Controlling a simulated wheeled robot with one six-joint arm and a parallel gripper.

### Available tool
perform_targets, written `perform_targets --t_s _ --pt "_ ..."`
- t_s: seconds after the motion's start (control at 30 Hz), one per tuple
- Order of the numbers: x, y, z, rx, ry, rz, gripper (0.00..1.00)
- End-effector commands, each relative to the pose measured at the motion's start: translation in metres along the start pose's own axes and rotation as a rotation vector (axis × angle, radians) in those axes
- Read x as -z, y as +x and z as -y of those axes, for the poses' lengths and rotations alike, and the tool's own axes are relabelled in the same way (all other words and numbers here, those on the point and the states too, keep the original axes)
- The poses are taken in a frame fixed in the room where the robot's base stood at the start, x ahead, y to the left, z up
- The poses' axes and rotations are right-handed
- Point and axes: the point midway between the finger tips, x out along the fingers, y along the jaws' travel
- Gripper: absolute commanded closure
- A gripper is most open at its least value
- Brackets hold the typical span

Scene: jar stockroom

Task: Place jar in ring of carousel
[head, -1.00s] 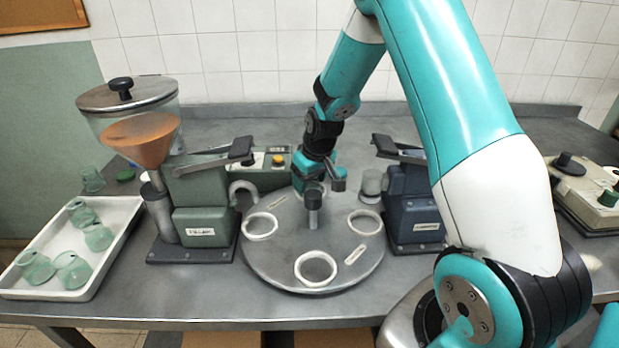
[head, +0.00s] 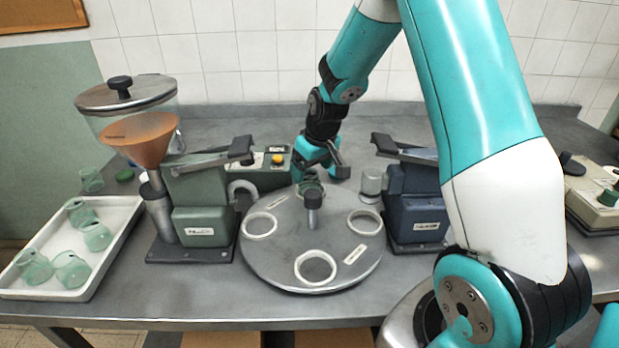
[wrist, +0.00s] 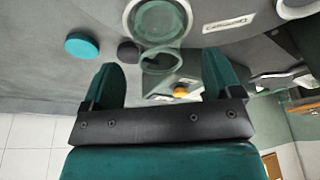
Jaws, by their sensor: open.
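A clear green jar (head: 309,187) stands in the back ring of the grey carousel (head: 283,240), behind its centre post (head: 313,212), which partly hides it. In the wrist view the jar (wrist: 160,60) shows its open mouth, with its far end inside the pale ring (wrist: 131,18); it looks upright. My gripper (head: 327,165) is just above and behind the jar. In the wrist view my gripper (wrist: 165,80) is open, one finger to each side, with the jar ahead of them and apart from both.
The front ring (head: 316,283), left ring (head: 247,226) and right ring (head: 366,233) are empty. A green machine (head: 203,200) flanks the carousel at left, a blue one (head: 415,205) at right. A white tray (head: 112,255) holds several green jars.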

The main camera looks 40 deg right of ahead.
Motion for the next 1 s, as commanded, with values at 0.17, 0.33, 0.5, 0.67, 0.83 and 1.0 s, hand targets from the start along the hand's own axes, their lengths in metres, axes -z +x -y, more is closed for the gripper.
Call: perform_targets --t_s 0.17,0.33,0.5,0.67,0.83,1.0 --pt "0.001 -0.041 0.0 -0.002 0.0 -0.005 0.16" --pt "0.0 -0.068 0.0 -0.001 0.001 -0.003 0.16" --pt "-0.002 -0.086 0.016 0.018 -0.019 -0.002 0.16" --pt "-0.033 -0.128 0.108 0.139 -0.145 0.007 0.16" --pt "-0.119 -0.178 0.212 0.305 -0.335 0.063 0.16" --pt "-0.191 -0.205 0.254 0.397 -0.461 0.12 0.16"
